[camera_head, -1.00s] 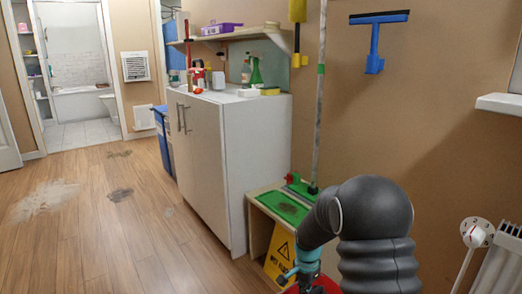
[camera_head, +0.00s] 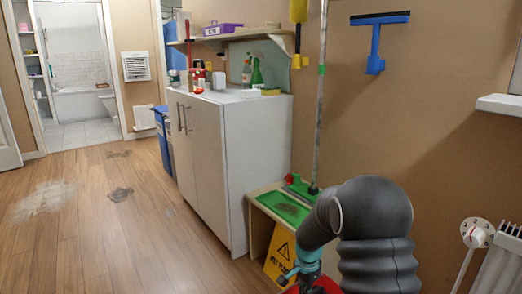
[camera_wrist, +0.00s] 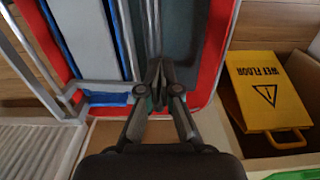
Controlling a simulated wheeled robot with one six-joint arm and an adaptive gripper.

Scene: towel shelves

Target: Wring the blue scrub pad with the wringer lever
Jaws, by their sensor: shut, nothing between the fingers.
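In the wrist view my gripper (camera_wrist: 157,75) is shut and empty, over a red-rimmed bucket (camera_wrist: 228,35). Thin metal rods (camera_wrist: 152,25) run just beyond its fingertips; I cannot tell if they touch. Blue material (camera_wrist: 108,98) shows left of the fingers, beside a grey metal frame (camera_wrist: 40,75) that crosses the bucket's left side. I cannot tell for sure which blue part is the scrub pad or which bar is the wringer lever. In the head view my arm hides most of the bucket, and only a bit of red (camera_head: 318,287) shows.
A yellow wet-floor sign (camera_wrist: 268,92) stands in a wooden compartment right of the bucket. A low stand with a green top (camera_head: 282,207) is beside the white cabinet (camera_head: 240,160). A radiator (camera_head: 500,265) is at right. The wooden floor at left is open, with stains.

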